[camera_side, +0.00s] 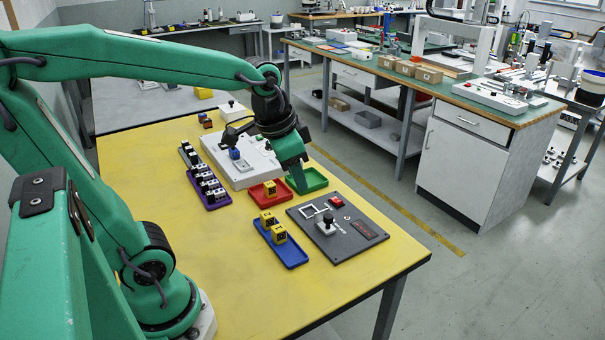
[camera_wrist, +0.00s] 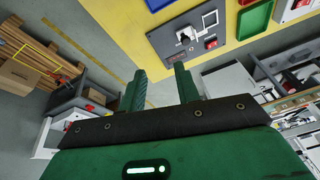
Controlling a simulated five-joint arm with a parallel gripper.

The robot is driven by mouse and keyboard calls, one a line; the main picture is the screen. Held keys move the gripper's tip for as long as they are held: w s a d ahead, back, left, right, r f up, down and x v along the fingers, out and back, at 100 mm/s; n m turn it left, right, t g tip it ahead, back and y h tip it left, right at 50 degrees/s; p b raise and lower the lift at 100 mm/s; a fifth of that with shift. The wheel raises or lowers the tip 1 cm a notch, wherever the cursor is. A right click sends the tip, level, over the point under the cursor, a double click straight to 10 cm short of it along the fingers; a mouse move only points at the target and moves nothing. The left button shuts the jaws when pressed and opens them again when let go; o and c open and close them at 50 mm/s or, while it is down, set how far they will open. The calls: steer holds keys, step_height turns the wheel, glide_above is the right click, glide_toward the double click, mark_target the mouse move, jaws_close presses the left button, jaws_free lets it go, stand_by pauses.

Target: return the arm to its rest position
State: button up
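My arm reaches out over the yellow table (camera_side: 240,290) in the side view, bent downward at the wrist. My gripper (camera_side: 295,172) hangs above or close to the green tray (camera_side: 318,180); I cannot tell the exact gap, and it hides part of that tray. In the wrist view my gripper (camera_wrist: 159,72) shows two green fingers standing apart, with nothing between them.
A dark panel (camera_side: 365,254) with a knob and red button lies at the right. Blue (camera_side: 292,260), red (camera_side: 256,196) and purple (camera_side: 217,203) trays hold parts. A white box (camera_side: 215,150) stands behind. The table's front is clear.

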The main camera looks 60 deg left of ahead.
steer(key=s+d+n+t, duration=0.1)
steer(key=s+n+t, duration=0.1)
steer(key=s, duration=0.5)
steer(key=shift+d+r+n, duration=0.3)
steer(key=shift+d, duration=0.05)
